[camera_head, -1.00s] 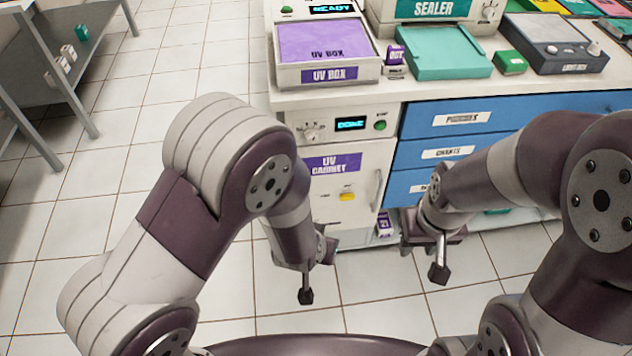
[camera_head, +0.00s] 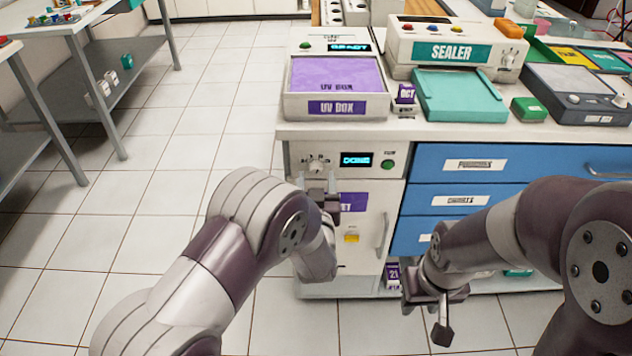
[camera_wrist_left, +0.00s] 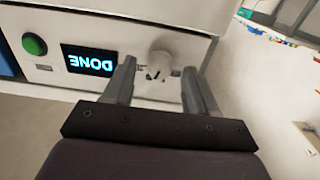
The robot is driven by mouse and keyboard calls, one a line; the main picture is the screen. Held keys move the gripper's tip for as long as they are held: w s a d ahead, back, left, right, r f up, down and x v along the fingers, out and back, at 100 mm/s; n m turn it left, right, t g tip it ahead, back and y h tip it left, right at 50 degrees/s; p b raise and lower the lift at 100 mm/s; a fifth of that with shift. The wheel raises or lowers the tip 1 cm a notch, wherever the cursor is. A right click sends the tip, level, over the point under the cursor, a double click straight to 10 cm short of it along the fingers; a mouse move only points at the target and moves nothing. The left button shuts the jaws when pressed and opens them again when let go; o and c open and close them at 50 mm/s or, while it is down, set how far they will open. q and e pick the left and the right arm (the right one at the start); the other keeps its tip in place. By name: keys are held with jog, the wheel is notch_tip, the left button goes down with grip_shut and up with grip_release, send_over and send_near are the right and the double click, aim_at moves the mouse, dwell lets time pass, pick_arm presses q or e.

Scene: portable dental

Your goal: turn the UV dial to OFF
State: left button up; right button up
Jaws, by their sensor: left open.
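The UV dial (camera_head: 318,165) is a small pale knob on the upper panel of the UV cabinet (camera_head: 366,222), left of a display reading DONE (camera_head: 356,160). In the left wrist view the dial (camera_wrist_left: 160,65) lies ahead, between the two fingers. My left gripper (camera_head: 320,185) is open, just below and in front of the dial. Whether its fingers touch the dial cannot be told. The dial's markings are too small to read. My right gripper (camera_head: 438,318) hangs in front of the blue drawers, with nothing visible in it; its finger gap is unclear.
A green button (camera_head: 388,165) is right of the display. The UV box (camera_head: 336,108) and sealer (camera_head: 455,52) stand on the counter above. Blue drawers (camera_head: 430,200) are to the right. The tiled floor on the left is open, with a grey shelf (camera_head: 85,75) beyond.

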pick_arm(q)
jog(key=shift+w, duration=0.5)
jog(key=c, duration=1.1)
jog(key=shift+o, duration=0.2)
